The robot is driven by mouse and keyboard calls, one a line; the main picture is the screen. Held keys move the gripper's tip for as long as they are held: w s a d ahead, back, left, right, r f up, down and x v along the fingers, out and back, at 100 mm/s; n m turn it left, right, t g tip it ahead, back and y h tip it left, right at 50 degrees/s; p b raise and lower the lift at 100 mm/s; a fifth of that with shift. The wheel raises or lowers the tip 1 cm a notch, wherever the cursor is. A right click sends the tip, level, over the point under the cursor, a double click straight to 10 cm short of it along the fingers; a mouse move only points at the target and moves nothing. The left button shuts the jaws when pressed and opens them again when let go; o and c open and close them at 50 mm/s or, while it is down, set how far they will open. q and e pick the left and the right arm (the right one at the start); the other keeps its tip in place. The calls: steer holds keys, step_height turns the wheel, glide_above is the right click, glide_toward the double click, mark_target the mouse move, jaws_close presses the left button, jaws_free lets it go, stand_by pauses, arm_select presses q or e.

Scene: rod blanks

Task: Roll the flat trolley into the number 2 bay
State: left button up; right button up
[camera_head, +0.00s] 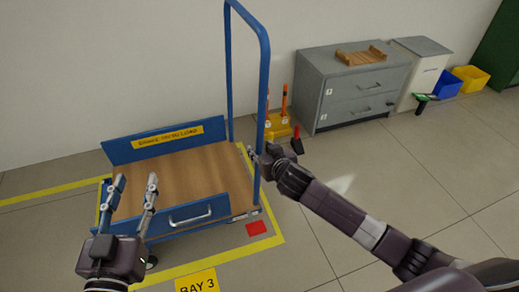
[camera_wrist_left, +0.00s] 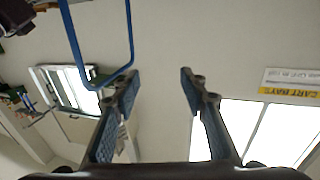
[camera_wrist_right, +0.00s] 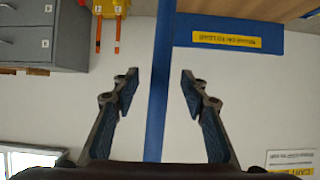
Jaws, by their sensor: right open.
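The flat trolley (camera_head: 180,178) has a wooden deck, blue side panels and a tall blue handle frame (camera_head: 264,80). It stands inside yellow floor lines by a plate reading BAY 3 (camera_head: 197,284). My right gripper (camera_head: 257,152) is open at the handle's near upright. In the right wrist view this blue upright (camera_wrist_right: 160,90) runs between the spread fingers; contact is not clear. My left gripper (camera_head: 136,182) is open and empty, in front of the trolley's near left end. The left wrist view shows the handle loop (camera_wrist_left: 128,50) left of its fingers. No number 2 bay marking is readable.
A red patch (camera_head: 257,228) is by the trolley's near right corner. A grey drawer cabinet (camera_head: 340,92) with a wooden tray (camera_head: 361,56) stands along the wall, beside orange-handled items (camera_head: 284,105) and blue and yellow bins (camera_head: 470,79). The right floor is clear.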

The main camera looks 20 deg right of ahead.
steer(key=shift+b+x, duration=0.85)
steer(key=shift+x, duration=0.35)
arm_select(q)
step_height(320, 180, up, 11)
steer(key=s+t+h, duration=0.2)
steer(key=s+t, duration=0.1)
steer(key=t, duration=0.2)
steer(key=shift+d+t, duration=0.3)
steer(key=shift+t, duration=0.1)
arm_select(e)
steer(key=shift+w, duration=0.1)
jaws_close()
arm_select(q)
steer(key=shift+f, duration=0.1)
